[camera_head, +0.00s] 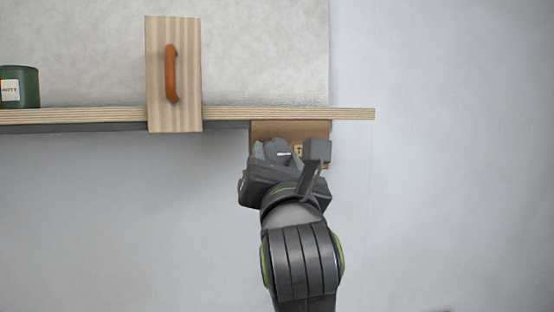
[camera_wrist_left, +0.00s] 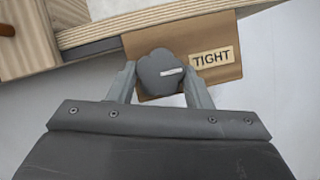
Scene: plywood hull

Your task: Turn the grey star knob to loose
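The grey star knob (camera_wrist_left: 160,72) is on a brown panel under the shelf edge. Its white mark (camera_wrist_left: 172,72) points right, towards a label reading TIGHT (camera_wrist_left: 212,58). My left gripper (camera_wrist_left: 160,84) has one finger on each side of the knob, both close against it, and looks shut on it. In the head view the left gripper (camera_head: 286,160) is in front of the brown panel (camera_head: 290,130) and partly hides the knob (camera_head: 271,151). My right gripper is in neither view.
A plywood shelf (camera_head: 345,114) runs above the gripper. A wooden board with an orange handle (camera_head: 171,73) stands at its edge, left of the panel. A green can (camera_head: 30,88) sits at the far left. The space below and right is clear.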

